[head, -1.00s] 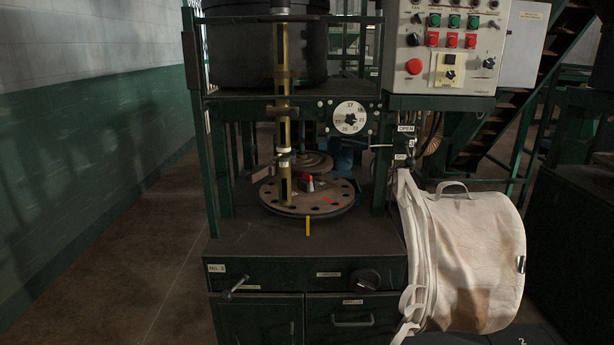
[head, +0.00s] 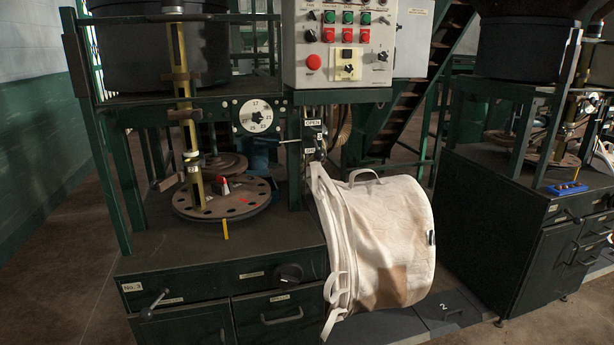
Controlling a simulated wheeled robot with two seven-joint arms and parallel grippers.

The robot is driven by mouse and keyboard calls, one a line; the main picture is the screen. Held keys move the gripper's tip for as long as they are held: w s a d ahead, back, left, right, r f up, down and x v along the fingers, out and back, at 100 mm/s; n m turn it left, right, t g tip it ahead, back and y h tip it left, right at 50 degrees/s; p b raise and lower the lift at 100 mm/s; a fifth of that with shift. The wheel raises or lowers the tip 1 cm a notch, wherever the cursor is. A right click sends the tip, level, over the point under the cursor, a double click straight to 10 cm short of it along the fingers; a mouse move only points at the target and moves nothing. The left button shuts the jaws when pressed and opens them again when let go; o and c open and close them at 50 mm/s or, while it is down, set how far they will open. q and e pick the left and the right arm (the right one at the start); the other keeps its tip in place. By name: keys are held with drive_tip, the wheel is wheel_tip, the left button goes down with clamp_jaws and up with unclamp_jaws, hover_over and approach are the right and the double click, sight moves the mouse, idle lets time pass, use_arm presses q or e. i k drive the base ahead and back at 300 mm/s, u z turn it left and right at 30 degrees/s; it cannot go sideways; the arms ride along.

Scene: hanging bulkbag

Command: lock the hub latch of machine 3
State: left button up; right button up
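The machine with the plate that seems to read "No.3" (head: 132,287) stands left of centre, a dark green cabinet and frame. On its top lies a round turntable (head: 245,207) with holes around its rim. At the turntable's middle is a small metal piece with a red tip (head: 224,184), partly beside a brass upright (head: 188,130). It may be the hub latch; I cannot tell whether it is locked. A yellow pointer (head: 225,229) stands at the turntable's front edge. Neither of my grippers is in view.
A white bulk bag (head: 385,240) hangs at the machine's right side. A control box (head: 340,45) with a red button is above it. A lever (head: 155,302) juts from the cabinet front. Another machine (head: 500,215) stands at right. Floor (head: 60,270) at left is clear.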

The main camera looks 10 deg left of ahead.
sight(220, 179)
drive_tip(key=z, duration=0.85)
drive_tip(key=i, duration=1.55)
drive_tip(key=u, duration=3.35)
